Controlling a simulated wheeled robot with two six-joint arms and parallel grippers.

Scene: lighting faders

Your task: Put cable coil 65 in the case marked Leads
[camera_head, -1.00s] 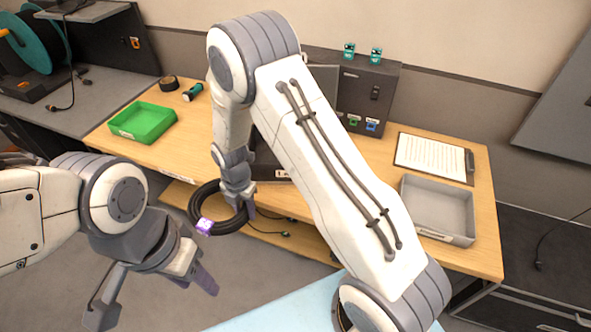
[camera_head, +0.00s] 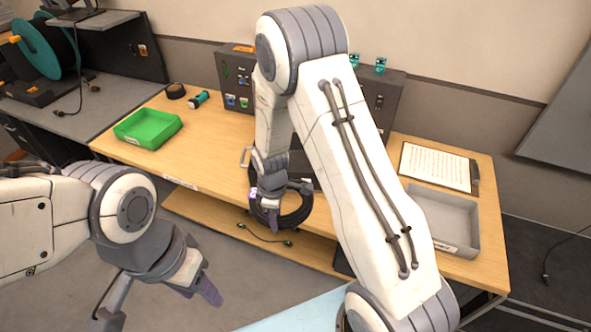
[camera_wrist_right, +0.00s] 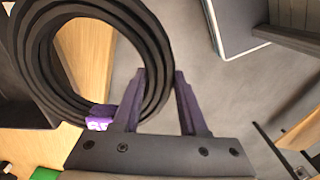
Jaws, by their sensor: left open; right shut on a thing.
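A black cable coil (camera_head: 302,216) with a purple tag (camera_head: 254,193) hangs at the bench's front edge. My right gripper (camera_head: 273,216) is shut on the coil's rim. In the right wrist view, the coil (camera_wrist_right: 40,60) shows as a large black ring, with the gripper's purple fingers (camera_wrist_right: 160,76) at its side and the tag at its lower edge. The number on the tag is too small to read. My left gripper (camera_head: 157,304) is open and empty at lower left. No case lettered Leads can be read; my right arm hides part of the bench.
A green tray (camera_head: 148,128) stands on the bench's left and a grey tray (camera_head: 443,222) on its right, with a clipboard (camera_head: 437,166) behind. A dark panel unit (camera_head: 235,72) stands at the back. A cable (camera_head: 262,236) lies on the lower shelf.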

